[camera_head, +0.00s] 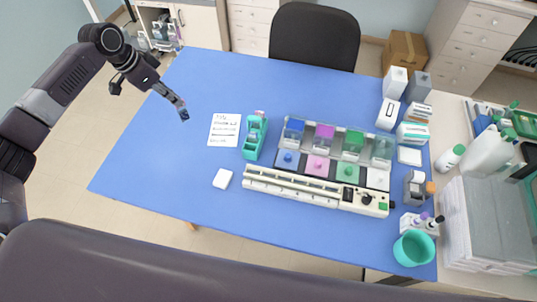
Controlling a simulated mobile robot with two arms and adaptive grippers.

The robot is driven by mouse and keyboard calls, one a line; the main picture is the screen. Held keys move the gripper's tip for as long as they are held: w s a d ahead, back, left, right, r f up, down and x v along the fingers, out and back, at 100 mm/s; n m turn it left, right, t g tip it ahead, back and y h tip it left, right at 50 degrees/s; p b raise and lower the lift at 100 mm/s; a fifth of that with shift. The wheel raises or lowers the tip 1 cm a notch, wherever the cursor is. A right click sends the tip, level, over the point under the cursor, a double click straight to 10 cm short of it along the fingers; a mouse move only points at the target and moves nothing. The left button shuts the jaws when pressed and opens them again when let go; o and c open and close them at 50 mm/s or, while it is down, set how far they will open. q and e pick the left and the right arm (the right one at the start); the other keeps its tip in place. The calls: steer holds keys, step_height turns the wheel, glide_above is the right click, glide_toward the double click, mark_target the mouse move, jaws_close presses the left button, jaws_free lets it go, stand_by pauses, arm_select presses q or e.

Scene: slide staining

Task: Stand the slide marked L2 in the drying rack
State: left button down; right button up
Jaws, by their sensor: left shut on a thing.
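My left gripper (181,109) hangs over the far left part of the blue table, fingers pointing down and to the right. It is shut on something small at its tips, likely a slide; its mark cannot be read. A teal slotted holder (253,143) stands in the middle left of the table, with a small pinkish piece at its far end. I cannot tell for sure which is the drying rack. My left gripper is well to the left of both. My right gripper is out of view.
A written sheet (224,130) and a white block (222,179) lie left of the holder. Staining jars with blue, purple and green contents (324,133) stand behind the cream rack. Boxes (413,133) and a teal cup (413,248) stand at the right. The table's left part is clear.

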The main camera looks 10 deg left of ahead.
arm_select(q)
steer(key=s+d+f+m+g+h+b, duration=0.15)
steer(key=s+d+m, duration=0.35)
steer(key=d, duration=0.7)
steer(key=s+d+f+m+g+b, duration=0.15)
steer(key=s+d+m, duration=0.4)
steer(key=d, duration=0.65)
step_height(320, 180, down, 7)
steer(key=b, duration=0.6)
steer(key=shift+w+g+b, duration=0.15)
steer(key=shift+g+b, duration=0.15)
steer(key=shift+b, duration=0.05)
steer(key=shift+f, duration=0.35)
steer(key=c, duration=2)
jaws_free()
